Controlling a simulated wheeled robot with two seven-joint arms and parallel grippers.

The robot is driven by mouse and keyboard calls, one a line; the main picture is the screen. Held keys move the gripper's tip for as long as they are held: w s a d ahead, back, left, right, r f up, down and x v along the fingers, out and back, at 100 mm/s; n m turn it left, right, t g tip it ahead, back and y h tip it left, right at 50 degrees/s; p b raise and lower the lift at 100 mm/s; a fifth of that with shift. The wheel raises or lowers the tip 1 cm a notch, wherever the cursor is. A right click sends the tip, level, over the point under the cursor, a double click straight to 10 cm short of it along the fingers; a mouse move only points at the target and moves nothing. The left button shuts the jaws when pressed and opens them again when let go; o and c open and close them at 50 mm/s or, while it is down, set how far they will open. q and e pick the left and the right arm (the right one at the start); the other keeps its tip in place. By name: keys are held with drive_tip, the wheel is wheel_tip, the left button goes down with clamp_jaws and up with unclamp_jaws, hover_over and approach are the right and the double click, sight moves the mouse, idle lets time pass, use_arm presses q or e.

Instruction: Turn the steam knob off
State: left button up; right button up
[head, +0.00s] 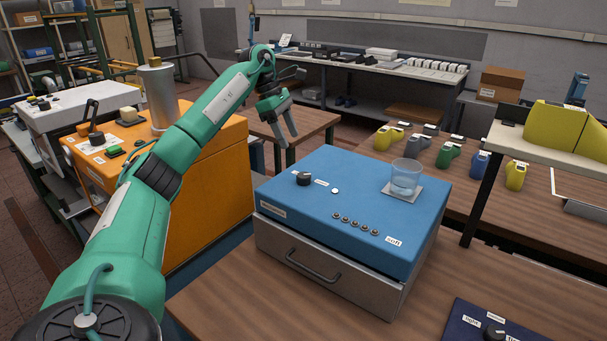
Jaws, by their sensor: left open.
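My left gripper (284,138) is open and empty, its fingers pointing down. It hangs in the air and shows above the back left edge of the blue box. A black round knob (304,179) stands on the blue box (340,190), with small white labels beside it. A third black knob (494,333) is on a dark blue panel, cut by the bottom edge. I cannot read which label says steam. My right gripper is not in view.
A glass (405,177) stands on a pale coaster on the blue box, right of a row of small buttons. A metal cylinder (158,95) rises from the orange machine.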

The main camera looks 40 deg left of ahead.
sight(305, 175)
use_arm(q)
drive_tip(key=p+x, duration=0.1)
drive_tip(key=x, duration=1)
drive_tip(key=shift+p, duration=0.3)
drive_tip(key=shift+d+f, duration=0.15)
drive_tip(key=shift+f, duration=0.25)
drive_tip(key=shift+c, duration=0.2)
drive_tip(key=c, duration=1)
